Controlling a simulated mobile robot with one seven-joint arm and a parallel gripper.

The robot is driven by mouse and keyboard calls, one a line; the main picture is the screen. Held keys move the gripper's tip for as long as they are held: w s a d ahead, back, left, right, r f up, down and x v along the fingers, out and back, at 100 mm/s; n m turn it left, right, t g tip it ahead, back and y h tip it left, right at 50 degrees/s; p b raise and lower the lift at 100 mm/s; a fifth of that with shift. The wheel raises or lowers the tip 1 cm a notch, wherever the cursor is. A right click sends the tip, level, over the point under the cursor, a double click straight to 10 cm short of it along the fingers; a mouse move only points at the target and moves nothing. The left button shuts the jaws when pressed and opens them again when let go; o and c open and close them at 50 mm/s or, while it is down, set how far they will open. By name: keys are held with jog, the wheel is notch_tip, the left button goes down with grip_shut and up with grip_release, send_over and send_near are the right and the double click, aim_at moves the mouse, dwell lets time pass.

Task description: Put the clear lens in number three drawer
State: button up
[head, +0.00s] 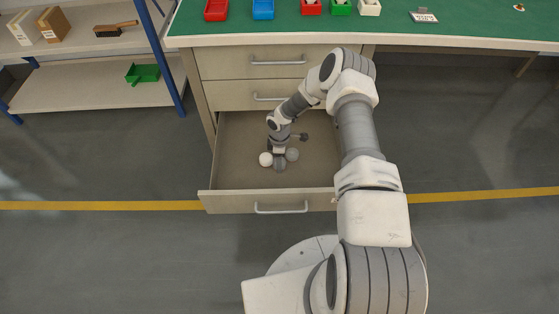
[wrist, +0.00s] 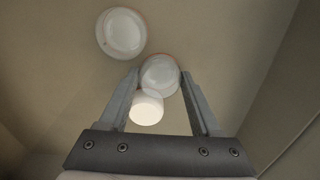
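The lowest of three drawers in the bench, likely number three, is pulled open (head: 235,185). My gripper (wrist: 160,74) is down inside it. In the wrist view a round, pale see-through piece, likely the clear lens (wrist: 161,76), sits between my fingertips. The fingers are apart on either side of it; I cannot tell if they press on it. A bright white cylindrical piece (wrist: 147,107) shows between the fingers, overlapping the lens's lower edge. In the head view a white round piece (head: 265,159) and a grey round piece (head: 292,154) show beside my gripper.
A second pale disc (wrist: 121,34) lies on the drawer floor, up and left of my fingers. Two shut drawers (head: 225,64) are above. Drawer walls are close around. Several coloured bins, such as a blue one (head: 263,9), stand on the green bench top. A shelf (head: 95,90) is at left.

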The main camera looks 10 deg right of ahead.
jog(key=o, duration=0.4)
jog(key=shift+c, duration=0.2)
